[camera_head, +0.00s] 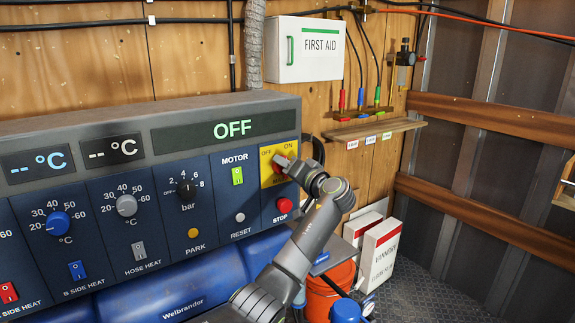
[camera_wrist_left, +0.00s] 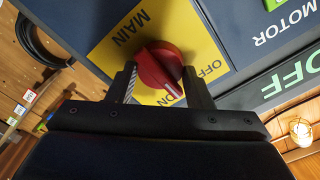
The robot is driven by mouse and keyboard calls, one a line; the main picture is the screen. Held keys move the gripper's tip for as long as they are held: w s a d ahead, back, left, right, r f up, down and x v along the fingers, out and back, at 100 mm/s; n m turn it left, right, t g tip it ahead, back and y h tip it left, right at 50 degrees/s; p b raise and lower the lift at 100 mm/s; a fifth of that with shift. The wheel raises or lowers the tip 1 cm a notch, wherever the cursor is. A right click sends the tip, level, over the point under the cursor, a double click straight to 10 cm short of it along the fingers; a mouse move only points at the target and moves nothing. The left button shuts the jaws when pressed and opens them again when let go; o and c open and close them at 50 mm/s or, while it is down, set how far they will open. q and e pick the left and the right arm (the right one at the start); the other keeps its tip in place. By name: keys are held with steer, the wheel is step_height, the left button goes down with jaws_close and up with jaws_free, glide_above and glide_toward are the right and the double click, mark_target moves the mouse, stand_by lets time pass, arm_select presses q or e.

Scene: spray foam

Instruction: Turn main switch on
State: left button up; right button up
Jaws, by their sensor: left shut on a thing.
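The main switch is a red rotary knob (camera_wrist_left: 158,66) on a yellow plate (camera_wrist_left: 110,58) marked MAIN, OFF and ON. In the head view the plate (camera_head: 266,177) is at the panel's right end, and the knob is mostly hidden behind my gripper. My left gripper (camera_head: 282,163) is at the plate. In the wrist view the fingers of this gripper (camera_wrist_left: 160,82) are shut on the knob, one on each side. The panel display (camera_head: 232,130) reads OFF in green. My right gripper is not in view.
A red STOP button (camera_head: 284,204) sits just below the plate, and a green MOTOR switch (camera_head: 237,176) to its left. A wooden shelf (camera_head: 372,129) juts out at the right. An orange bucket (camera_head: 322,297) and white boxes (camera_head: 380,254) stand below.

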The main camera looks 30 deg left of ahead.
arm_select(q)
steer(key=shift+f+m+p, duration=0.15)
steer(key=shift+m+p, duration=2.4)
steer(key=shift+m, duration=1.95)
steer(key=o, duration=1)
steer(key=shift+w, duration=0.1)
steer(key=shift+d, duration=0.1)
steer(key=b+v, duration=0.5)
steer(key=v, duration=1.2)
steer(key=shift+d+f, duration=0.1)
steer(key=shift+d, duration=0.1)
